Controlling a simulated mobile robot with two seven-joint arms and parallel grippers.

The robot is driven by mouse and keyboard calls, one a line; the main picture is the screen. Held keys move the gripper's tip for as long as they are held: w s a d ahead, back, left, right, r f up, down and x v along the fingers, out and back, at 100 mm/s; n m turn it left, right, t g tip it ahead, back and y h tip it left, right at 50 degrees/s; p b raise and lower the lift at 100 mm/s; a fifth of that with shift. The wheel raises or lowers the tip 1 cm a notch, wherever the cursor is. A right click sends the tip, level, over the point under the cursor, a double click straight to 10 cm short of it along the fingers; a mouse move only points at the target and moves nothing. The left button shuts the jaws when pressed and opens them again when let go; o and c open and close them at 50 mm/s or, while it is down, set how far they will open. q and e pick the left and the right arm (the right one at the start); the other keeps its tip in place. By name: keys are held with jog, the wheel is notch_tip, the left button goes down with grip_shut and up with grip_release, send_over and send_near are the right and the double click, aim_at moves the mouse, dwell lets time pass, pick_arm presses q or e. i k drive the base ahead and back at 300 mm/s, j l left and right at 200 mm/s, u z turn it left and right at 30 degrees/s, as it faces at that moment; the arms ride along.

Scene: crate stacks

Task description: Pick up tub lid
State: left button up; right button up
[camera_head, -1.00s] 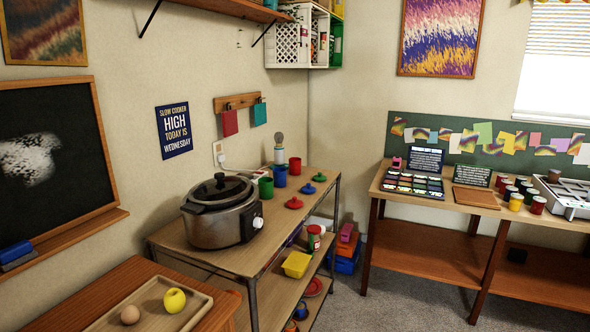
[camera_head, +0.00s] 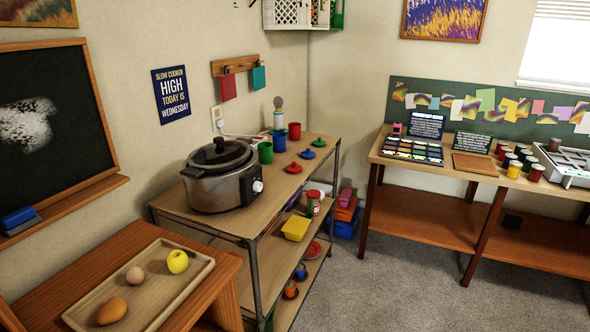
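I cannot tell which thing the task calls the tub lid. Neither of my grippers is in view.
A slow cooker (camera_head: 222,190) stands left of the small lids. Green (camera_head: 265,153), blue (camera_head: 279,143) and red (camera_head: 294,132) cups stand behind them. Carpet (camera_head: 400,280) is clear on the right.

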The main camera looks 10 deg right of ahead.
aim_at(294, 168)
jog(key=i+l+u, duration=0.4)
jog(key=i+l, duration=0.15)
jog(key=i+l+u, duration=0.4)
jog(key=l, duration=0.35)
jog(key=i+l+u, duration=0.2)
jog(key=l, duration=0.2)
